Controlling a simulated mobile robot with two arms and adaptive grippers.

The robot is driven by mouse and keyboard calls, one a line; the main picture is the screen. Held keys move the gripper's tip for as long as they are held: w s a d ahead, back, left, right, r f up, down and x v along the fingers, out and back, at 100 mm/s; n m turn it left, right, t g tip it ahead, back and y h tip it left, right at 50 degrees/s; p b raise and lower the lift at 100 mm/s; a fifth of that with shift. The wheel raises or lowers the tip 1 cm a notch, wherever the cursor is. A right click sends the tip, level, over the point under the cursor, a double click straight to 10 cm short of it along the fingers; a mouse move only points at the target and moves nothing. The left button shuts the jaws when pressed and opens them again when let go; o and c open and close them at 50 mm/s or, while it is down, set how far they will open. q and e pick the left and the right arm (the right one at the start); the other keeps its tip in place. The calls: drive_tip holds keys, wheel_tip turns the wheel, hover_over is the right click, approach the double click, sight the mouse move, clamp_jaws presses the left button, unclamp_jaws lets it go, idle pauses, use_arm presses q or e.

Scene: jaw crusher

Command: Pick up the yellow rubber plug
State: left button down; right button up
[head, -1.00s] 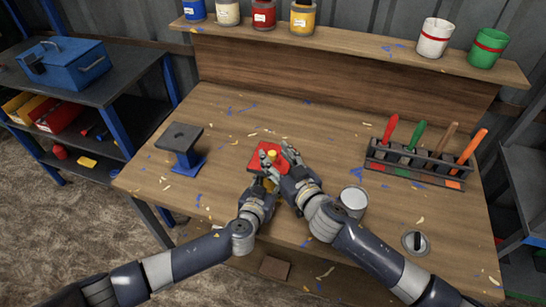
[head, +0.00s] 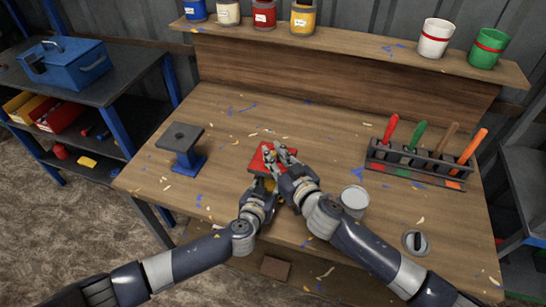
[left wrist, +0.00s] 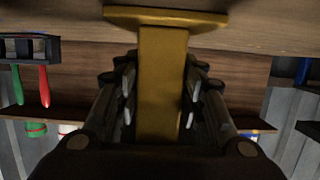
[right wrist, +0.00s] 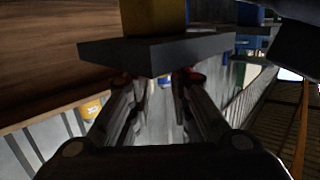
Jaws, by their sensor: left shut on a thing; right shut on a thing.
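A small stand has a red top plate (head: 260,160) and a yellow post (left wrist: 162,85) with a wide yellow foot. My left gripper (head: 266,188) is shut on the yellow post, below the plate. My right gripper (head: 276,154) is shut at the top of the plate, its fingers together where the yellow rubber plug stood. The plug itself is hidden behind these fingers in the head view. In the right wrist view the plate (right wrist: 160,52) looks dark, with the yellow post (right wrist: 152,14) beyond it, and my fingers meet the plate's near side; the plug does not show there.
A second stand with a dark top and blue base (head: 186,150) is at left. A grey can (head: 354,198) stands close to my right wrist. A rack (head: 415,168) of coloured-handled tools is at right. Pots line the back shelf (head: 350,36).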

use_arm(q)
drive_tip(key=shift+d, duration=0.1)
use_arm(e)
drive_tip(key=shift+d+f, duration=0.3)
drive_tip(key=shift+f, duration=0.25)
use_arm(q)
drive_tip(key=shift+w, duration=0.1)
use_arm(e)
wheel_tip(320, 180, up, 11)
drive_tip(key=shift+f, duration=0.2)
drive_tip(key=shift+a, duration=0.1)
use_arm(q)
drive_tip(key=c, duration=1)
unclamp_jaws()
drive_tip(key=shift+o, duration=0.2)
use_arm(e)
drive_tip(key=shift+a, duration=0.1)
